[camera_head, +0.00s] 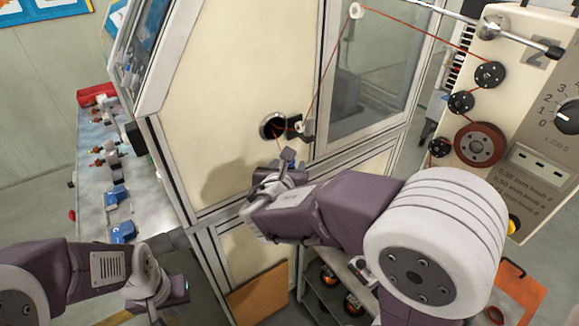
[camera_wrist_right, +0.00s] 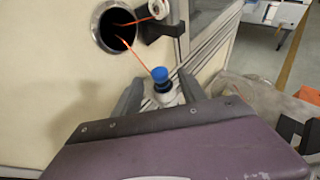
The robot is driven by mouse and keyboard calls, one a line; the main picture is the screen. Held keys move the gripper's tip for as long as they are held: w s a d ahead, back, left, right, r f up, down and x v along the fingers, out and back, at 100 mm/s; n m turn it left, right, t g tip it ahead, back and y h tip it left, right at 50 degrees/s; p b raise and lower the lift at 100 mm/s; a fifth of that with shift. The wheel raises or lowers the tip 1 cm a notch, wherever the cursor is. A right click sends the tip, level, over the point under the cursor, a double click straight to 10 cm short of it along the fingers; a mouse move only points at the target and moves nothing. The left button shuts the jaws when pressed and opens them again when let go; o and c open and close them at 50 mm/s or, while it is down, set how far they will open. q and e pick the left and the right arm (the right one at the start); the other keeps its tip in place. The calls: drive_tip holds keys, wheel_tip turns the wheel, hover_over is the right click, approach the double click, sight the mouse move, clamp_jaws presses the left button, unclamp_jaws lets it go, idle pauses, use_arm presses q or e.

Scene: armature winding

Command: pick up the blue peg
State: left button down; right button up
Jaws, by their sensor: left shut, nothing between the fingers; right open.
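The blue peg (camera_wrist_right: 160,75) shows in the right wrist view, with a dark blue band below its blue top. An orange wire runs to it from the round hole (camera_wrist_right: 117,30) in the cream panel. My right gripper (camera_wrist_right: 160,92) is open, with one finger on each side of the peg; contact cannot be told. In the head view my right gripper (camera_head: 283,172) is near the panel below the hole, and I cannot make out the peg there. My left gripper (camera_head: 181,290) is shut and empty at the lower left, far from the peg.
The cream machine panel (camera_head: 235,80) stands close behind my right gripper. A small wire guide (camera_head: 300,128) juts out beside the hole. A control panel with pulleys (camera_head: 490,75) is at the right. A bench with blue parts (camera_head: 97,190) is at the left.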

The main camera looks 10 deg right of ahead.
drive_tip(key=x, duration=0.3)
drive_tip(key=shift+d+f, duration=0.1)
drive_tip(key=shift+f, duration=0.2)
drive_tip(key=shift+w+d+f, duration=0.1)
drive_tip(key=shift+w+f, duration=0.05)
drive_tip(key=shift+w, duration=0.2)
drive_tip(key=shift+w+f, duration=0.15)
drive_tip(key=shift+w, duration=0.2)
drive_tip(key=shift+s, duration=0.2)
clamp_jaws()
drive_tip(key=shift+w, duration=0.1)
